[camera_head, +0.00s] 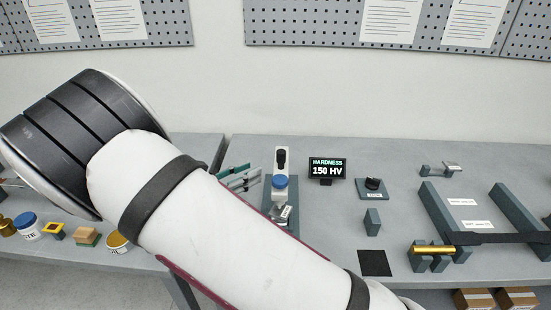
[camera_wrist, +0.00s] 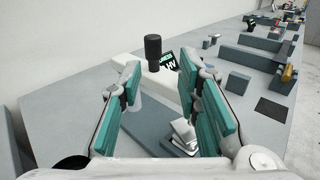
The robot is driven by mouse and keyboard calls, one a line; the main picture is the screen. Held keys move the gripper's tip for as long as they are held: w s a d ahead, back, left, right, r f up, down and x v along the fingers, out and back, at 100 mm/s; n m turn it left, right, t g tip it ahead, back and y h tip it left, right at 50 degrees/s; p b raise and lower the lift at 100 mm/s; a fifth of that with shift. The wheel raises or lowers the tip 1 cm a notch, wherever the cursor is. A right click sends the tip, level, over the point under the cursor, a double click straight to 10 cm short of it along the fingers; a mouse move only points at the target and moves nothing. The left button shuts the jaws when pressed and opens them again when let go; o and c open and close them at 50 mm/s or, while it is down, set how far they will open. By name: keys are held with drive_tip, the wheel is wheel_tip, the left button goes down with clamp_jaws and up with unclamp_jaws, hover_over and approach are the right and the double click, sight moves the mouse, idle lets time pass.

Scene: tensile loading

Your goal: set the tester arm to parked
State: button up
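The hardness tester (camera_head: 293,189) stands on the bench in the head view, with a white head, a blue round part and a dark base. A black upright handle (camera_head: 281,158) sits at its top; in the wrist view the black handle (camera_wrist: 153,47) rises beyond the fingers, over the white body (camera_wrist: 160,84). I cannot tell for sure which part is the tester arm. My gripper (camera_head: 240,178) is just left of the tester in the head view, partly hidden by my arm. In the wrist view my gripper (camera_wrist: 168,95) is open and empty, its teal pads apart, with the handle beyond the gap.
A silver block (camera_wrist: 184,133) sits on the tester's base. The display (camera_head: 327,168) behind reads HARDNESS 150 HV. To the right are a black knob unit (camera_head: 373,187), a grey block (camera_head: 372,222), a black pad (camera_head: 374,263) and a brass cylinder (camera_head: 434,249) on supports.

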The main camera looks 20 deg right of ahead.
sight(278, 156)
drive_tip(key=shift+n+t, duration=0.4)
drive_tip(key=x, duration=0.4)
drive_tip(key=p+x, duration=0.1)
drive_tip(key=x, duration=0.3)
drive_tip(key=p+x, duration=0.1)
drive_tip(key=x, duration=0.3)
drive_tip(key=shift+w+d+f, duration=0.2)
drive_tip(key=shift+w+f, duration=0.1)
drive_tip(key=shift+w, duration=0.15)
clamp_jaws()
